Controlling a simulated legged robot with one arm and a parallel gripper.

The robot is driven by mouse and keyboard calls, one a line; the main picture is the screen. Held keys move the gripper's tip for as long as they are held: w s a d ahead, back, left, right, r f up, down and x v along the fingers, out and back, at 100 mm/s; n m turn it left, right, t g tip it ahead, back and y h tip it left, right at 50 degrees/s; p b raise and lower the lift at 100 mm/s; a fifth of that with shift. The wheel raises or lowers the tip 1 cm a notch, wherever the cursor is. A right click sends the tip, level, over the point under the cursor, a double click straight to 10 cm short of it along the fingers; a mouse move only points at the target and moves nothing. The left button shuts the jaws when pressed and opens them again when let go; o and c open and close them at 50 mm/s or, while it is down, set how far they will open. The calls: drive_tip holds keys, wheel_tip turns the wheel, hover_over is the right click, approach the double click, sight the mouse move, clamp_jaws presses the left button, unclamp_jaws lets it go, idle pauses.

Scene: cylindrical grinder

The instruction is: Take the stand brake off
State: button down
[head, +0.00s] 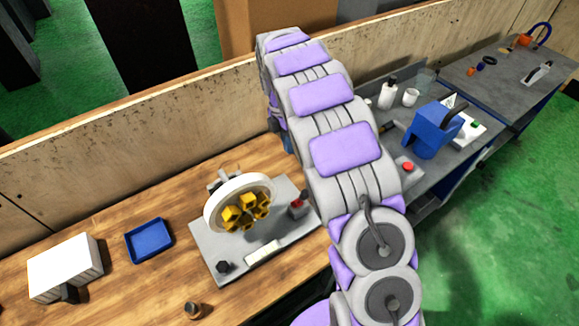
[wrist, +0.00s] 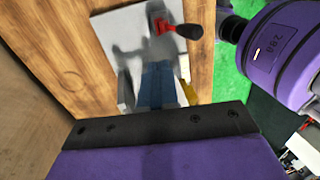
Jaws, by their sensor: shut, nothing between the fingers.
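The stand is a grey base plate (head: 215,252) on the wooden bench, carrying a white wheel (head: 213,208) with yellow blocks at its centre. A small red part (head: 297,203), seemingly the brake, sits at the plate's right rear. In the wrist view the brake is a red lever (wrist: 163,26) with a black knob (wrist: 190,31) pointing right, on the grey plate (wrist: 115,25). My gripper (wrist: 157,68) is shut and empty, apart from the lever and below it in the picture. In the head view my arm hides the gripper. A yellow bit (wrist: 190,93) shows beside the fingers.
A blue tray (head: 150,240), a white box (head: 65,268) and a small brown-and-black item (head: 193,310) stand left and front on the bench. A wooden wall (head: 130,130) runs behind. A grey table (head: 440,165) with a blue machine (head: 430,130) stands at right.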

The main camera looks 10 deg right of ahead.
sight(309, 194)
drive_tip(key=s+d+f, duration=0.2)
drive_tip(key=s+f, duration=0.4)
drive_tip(key=f, duration=0.4)
drive_tip(key=shift+f, duration=0.35)
drive_tip(key=shift+d, duration=0.15)
drive_tip(key=shift+s+d+t+y+b, duration=0.15)
drive_tip(key=shift+s+d+t+b, duration=0.15)
drive_tip(key=shift+s+t, duration=0.2)
drive_tip(key=shift+s+d+t+y+b, duration=0.15)
drive_tip(key=shift+s+d+t+b, duration=0.1)
drive_tip(key=shift+s+t, duration=0.2)
drive_tip(key=shift+s+d+f+t+y+b, duration=0.25)
drive_tip(key=shift+s+t+b, duration=0.2)
drive_tip(key=shift+s+t, duration=0.15)
drive_tip(key=shift+s+d+f+t+y+b, duration=0.15)
drive_tip(key=shift+s+f+t+y+b, duration=0.1)
drive_tip(key=shift+s+t+b, duration=0.35)
drive_tip(key=shift+s, duration=0.15)
